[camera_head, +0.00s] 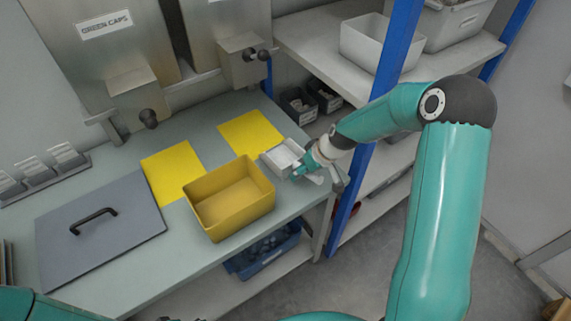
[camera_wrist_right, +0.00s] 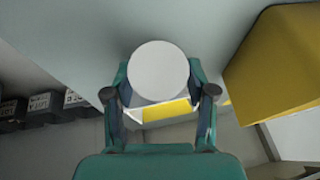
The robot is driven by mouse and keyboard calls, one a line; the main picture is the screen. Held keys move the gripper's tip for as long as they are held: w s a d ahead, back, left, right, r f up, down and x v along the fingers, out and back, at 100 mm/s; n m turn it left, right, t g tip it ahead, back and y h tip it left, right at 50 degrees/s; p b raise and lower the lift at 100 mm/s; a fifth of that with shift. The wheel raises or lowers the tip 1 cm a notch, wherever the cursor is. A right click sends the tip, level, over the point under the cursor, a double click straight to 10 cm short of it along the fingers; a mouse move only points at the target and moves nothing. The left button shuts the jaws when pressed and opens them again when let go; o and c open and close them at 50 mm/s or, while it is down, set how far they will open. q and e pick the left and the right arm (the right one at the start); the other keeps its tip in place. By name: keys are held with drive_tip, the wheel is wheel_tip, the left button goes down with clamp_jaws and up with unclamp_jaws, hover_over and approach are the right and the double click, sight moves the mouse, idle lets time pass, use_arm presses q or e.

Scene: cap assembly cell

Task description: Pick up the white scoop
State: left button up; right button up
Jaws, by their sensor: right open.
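The white scoop (camera_head: 281,156) sits at the right end of the bench, past the yellow bin. It looks like a shallow open white tray. My right gripper (camera_head: 305,164) is at its right side and hides part of it. In the right wrist view my right gripper (camera_wrist_right: 160,84) is open, with one finger on each side of a round white end (camera_wrist_right: 158,68). That seems to be part of the scoop, and a white edge shows below it. I cannot tell whether the fingers touch it. My left gripper is not in view.
A yellow bin (camera_head: 215,213) stands close to the scoop; it also shows in the right wrist view (camera_wrist_right: 275,65). Yellow mats (camera_head: 174,170) and a grey lidded panel (camera_head: 125,247) lie on the bench. A blue post (camera_head: 350,190) stands just right of my gripper.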

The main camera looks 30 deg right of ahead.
clamp_jaws()
idle(0.5)
